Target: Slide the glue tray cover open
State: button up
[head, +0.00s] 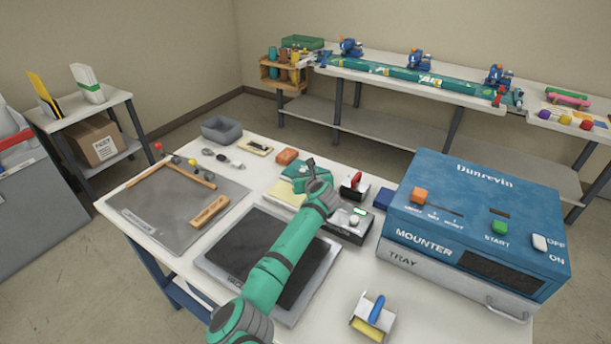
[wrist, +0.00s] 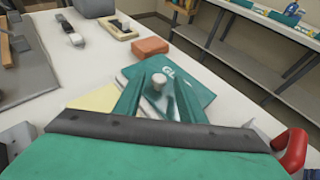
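The glue tray cover (wrist: 195,78) is a teal plate with white lettering beginning "GL", partly hidden by my gripper. It also shows in the head view (head: 298,170), mostly behind my arm. A pale round knob (wrist: 158,82) stands up on the cover. A pale yellow area (wrist: 98,98), apparently the tray's glue, shows at the cover's left edge. My gripper (wrist: 160,78) has its two teal fingers apart, with the knob in the gap between them. I see no clear contact between fingers and knob. In the head view my gripper (head: 318,180) is over the cover.
An orange block (head: 287,156) lies behind the cover. A red-handled tool (head: 352,185) and a small grey device (head: 349,224) stand to its right. The blue mounter (head: 470,215) fills the table's right side. A dark mat (head: 265,240) lies in front.

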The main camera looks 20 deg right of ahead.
jog(key=v, duration=1)
jog(key=shift+s+r, duration=0.2)
jog(key=shift+s, duration=0.1)
